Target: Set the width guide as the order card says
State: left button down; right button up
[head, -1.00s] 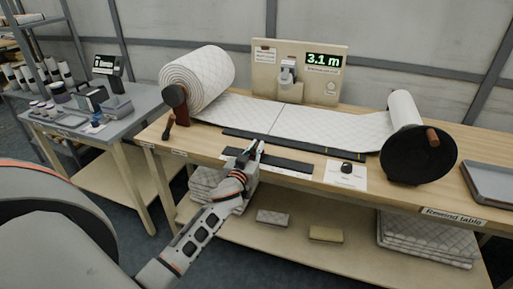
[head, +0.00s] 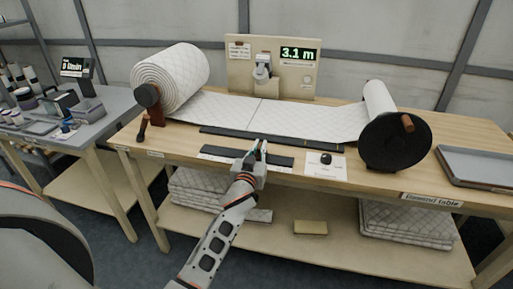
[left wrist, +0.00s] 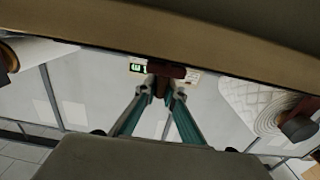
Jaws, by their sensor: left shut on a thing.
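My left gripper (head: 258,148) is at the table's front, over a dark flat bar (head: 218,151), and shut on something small. In the left wrist view its fingers (left wrist: 165,92) close on a dark reddish-brown block (left wrist: 166,68). I cannot tell whether this block is part of the width guide. A longer dark strip (head: 225,134) with small yellow marks near its right end lies just behind, along the front of the wadding sheet (head: 300,119). A white card (head: 325,171) with a small black object (head: 326,158) lies to the right; its print is unreadable. My right gripper is out of view.
A thick wadding roll (head: 170,75) stands at the left, and a black disc with a brown handle (head: 395,143) at the right. The display (head: 298,53) reads 3.1 m. A grey tray (head: 478,165) lies far right. A side table with a small screen (head: 75,66) is at left.

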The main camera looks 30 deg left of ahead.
pick_arm(q)
jog(key=c, duration=2.1)
grip_release()
jog(key=shift+c, duration=0.2)
jog(key=v, duration=1.2)
jog(key=shift+f, duration=0.15)
jog(key=s+d+f+m+g+h, duration=0.2)
jog(key=s+d+f, duration=0.1)
jog(key=s+f, duration=0.5)
jog(key=s+d+f+m+g+h, duration=0.2)
jog(key=s+d+f, duration=0.2)
jog(key=s+f, duration=0.4)
jog(key=s+d+f+m+g+h, duration=0.2)
jog(key=s+d+f+m+h, duration=0.1)
jog(key=s+f, duration=0.6)
jog(key=shift+d+f+g, duration=0.4)
jog(key=shift+d+f, duration=0.15)
jog(key=shift+f, duration=0.05)
